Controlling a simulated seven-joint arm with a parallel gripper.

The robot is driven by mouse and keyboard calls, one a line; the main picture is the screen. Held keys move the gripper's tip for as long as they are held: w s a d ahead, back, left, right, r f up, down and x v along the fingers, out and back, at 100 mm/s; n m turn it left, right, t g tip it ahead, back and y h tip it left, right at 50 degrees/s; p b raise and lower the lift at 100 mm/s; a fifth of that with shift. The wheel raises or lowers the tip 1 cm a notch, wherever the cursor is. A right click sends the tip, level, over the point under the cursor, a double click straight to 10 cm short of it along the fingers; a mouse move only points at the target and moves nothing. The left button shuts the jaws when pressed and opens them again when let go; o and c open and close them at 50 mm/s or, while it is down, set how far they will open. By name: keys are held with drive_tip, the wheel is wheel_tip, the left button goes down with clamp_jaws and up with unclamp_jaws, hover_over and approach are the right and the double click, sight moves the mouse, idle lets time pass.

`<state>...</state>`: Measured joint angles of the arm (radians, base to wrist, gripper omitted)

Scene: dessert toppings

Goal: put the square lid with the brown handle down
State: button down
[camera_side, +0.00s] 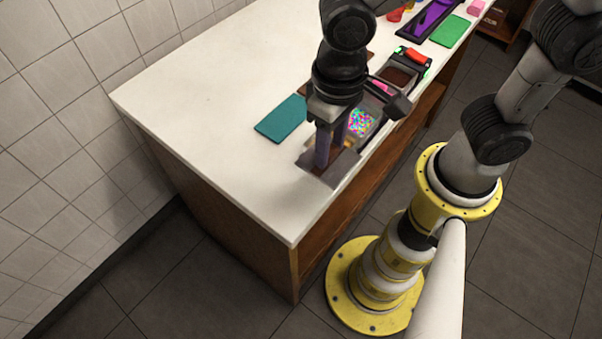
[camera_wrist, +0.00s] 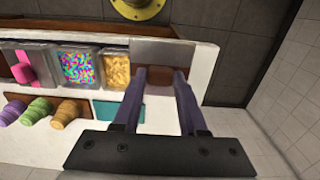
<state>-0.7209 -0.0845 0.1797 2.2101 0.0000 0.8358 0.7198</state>
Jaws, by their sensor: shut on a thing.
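The square lid (camera_wrist: 150,47) is a flat grey panel with a brown handle (camera_wrist: 158,86). My gripper (camera_wrist: 161,76) is shut on the brown handle, with one finger on each side of it. In the side view, my gripper (camera_side: 324,160) points down at the counter's near edge, and the lid (camera_side: 318,178) is below its fingers. In the wrist view the lid lies beside the container of golden pieces (camera_wrist: 116,70). I cannot tell whether the lid touches the counter or hangs just above it.
A container of colorful sprinkles (camera_wrist: 80,68) and one with a pink item (camera_wrist: 24,72) stand in the row. A teal mat (camera_side: 283,118) lies behind. Colored rounded items (camera_wrist: 38,109) line the counter. The white counter (camera_side: 215,95) is clear at left.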

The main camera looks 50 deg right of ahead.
sight(304, 160)
drive_tip(key=w+a+f, duration=0.2)
drive_tip(key=f, duration=0.1)
drive_tip(key=w+f, duration=0.1)
drive_tip(key=f, duration=0.1)
drive_tip(key=shift+w+a+f, duration=0.1)
drive_tip(key=shift+a, duration=0.3)
drive_tip(key=shift+w+a+f, duration=0.1)
drive_tip(key=shift+f, duration=0.8)
drive_tip(key=shift+w+a+f, duration=0.1)
drive_tip(key=shift+f, duration=0.8)
drive_tip(key=shift+f, duration=0.2)
drive_tip(key=shift+c, duration=2.3)
unclamp_jaws()
drive_tip(key=shift+r, duration=0.15)
